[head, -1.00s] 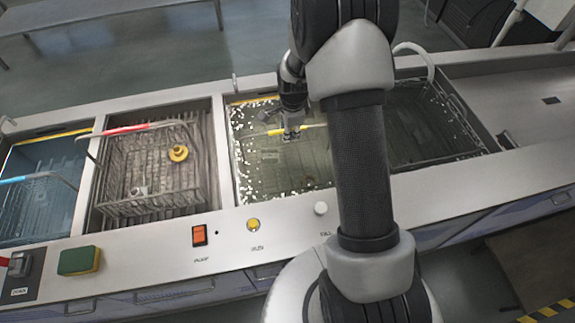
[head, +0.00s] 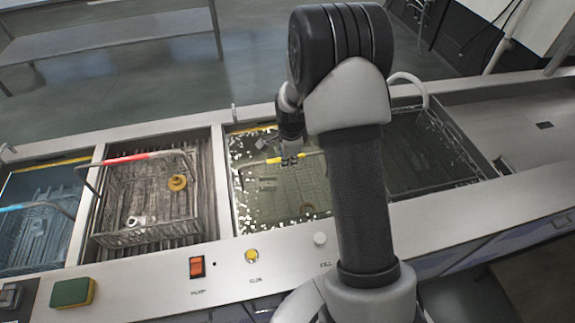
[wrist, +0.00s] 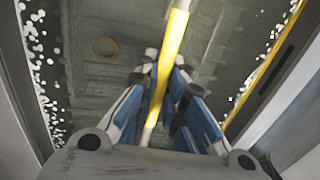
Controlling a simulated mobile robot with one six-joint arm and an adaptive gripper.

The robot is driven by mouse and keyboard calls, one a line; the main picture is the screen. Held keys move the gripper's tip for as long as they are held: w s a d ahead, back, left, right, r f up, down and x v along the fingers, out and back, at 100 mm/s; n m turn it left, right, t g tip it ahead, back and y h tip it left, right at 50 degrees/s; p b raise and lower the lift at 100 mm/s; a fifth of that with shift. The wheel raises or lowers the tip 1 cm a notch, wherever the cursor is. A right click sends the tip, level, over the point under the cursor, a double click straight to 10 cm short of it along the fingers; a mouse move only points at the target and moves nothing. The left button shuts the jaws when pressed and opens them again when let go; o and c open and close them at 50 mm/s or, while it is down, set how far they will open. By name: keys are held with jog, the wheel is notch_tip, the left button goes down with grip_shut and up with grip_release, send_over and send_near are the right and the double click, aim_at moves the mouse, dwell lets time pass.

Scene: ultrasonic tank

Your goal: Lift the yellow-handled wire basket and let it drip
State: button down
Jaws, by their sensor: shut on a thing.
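The yellow handle (head: 272,160) belongs to a wire basket (head: 300,188) in the middle tank (head: 236,216), which holds murky, greenish liquid with white flecks around its edges. The basket's body shows only dimly through the liquid. My gripper (head: 290,160) is over this tank at the handle. In the wrist view, the handle (wrist: 177,40) runs between the blue-and-grey fingers of my gripper (wrist: 165,72), which are shut on it. A dull yellow ring (wrist: 107,47) lies below, to the left of the handle. I cannot tell whether the basket is off the tank floor.
A red-handled basket (head: 148,232) with small parts stands in the left neighbouring bay. A blue-handled basket (head: 30,235) is in the far-left tank. The front panel has an orange switch (head: 197,267) and a sponge (head: 73,292).

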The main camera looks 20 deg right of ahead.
notch_tip(320, 180, up, 22)
jog(key=p, duration=0.6)
jog(key=shift+f, duration=0.2)
dwell(5.6)
